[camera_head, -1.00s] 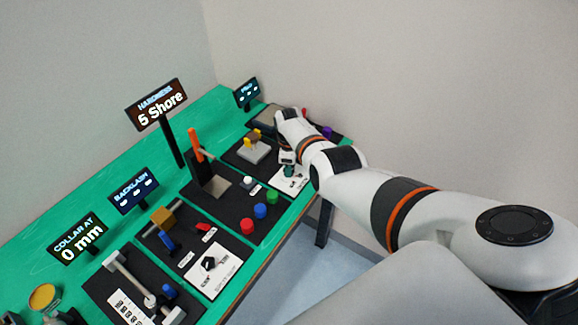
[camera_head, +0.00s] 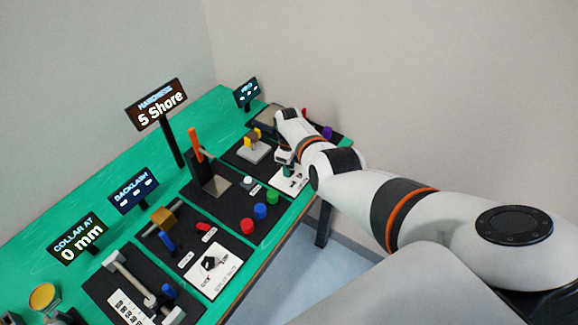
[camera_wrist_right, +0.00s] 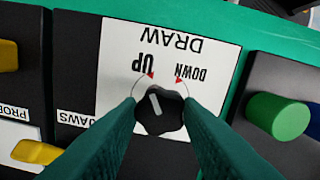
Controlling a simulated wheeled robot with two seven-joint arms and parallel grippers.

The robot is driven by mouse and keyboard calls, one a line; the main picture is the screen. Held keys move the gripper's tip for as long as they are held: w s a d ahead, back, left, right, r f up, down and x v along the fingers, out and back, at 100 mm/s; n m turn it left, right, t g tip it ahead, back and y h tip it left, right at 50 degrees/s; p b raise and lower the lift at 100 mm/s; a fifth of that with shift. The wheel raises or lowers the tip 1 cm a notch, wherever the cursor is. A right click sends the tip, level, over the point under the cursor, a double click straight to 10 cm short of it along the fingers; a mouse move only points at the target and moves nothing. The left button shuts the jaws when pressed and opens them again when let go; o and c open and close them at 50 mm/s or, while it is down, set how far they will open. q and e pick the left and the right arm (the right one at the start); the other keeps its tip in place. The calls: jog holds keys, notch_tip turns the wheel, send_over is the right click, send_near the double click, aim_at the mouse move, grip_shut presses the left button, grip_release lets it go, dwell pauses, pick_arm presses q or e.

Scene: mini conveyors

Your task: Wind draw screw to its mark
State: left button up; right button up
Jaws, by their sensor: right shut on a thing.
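The draw screw's black knob (camera_wrist_right: 158,112) stands on a white card (camera_wrist_right: 178,62) printed DRAW, UP and DOWN, which appears upside down in the right wrist view. A white line on the knob points up and slightly left in that view, near the red arrow on the UP side. My right gripper (camera_wrist_right: 162,108) has its green fingers on either side of the knob, shut on it. In the head view the right gripper (camera_head: 285,163) is over the white card (camera_head: 288,179); the knob is hidden there. My left gripper is not in view.
A yellow-and-grey fixture (camera_head: 253,147) stands beside the gripper. A green button (camera_wrist_right: 281,116) is close right in the wrist view. Signs reading HARDNESS 5 Shore (camera_head: 156,104), BACKLASH (camera_head: 134,191) and COLLAR AT 0 mm (camera_head: 77,241) stand along the green bench (camera_head: 40,208).

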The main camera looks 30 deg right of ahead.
jog(key=o, duration=1)
jog(key=shift+c, duration=0.2)
jog(key=shift+r, duration=0.15)
jog(key=shift+r, duration=0.25)
notch_tip(320, 180, up, 5)
jog(key=p, duration=0.2)
jog(key=shift+p, duration=0.3)
notch_tip(320, 180, up, 6)
jog(key=shift+r, duration=0.2)
jog(key=shift+f, duration=0.1)
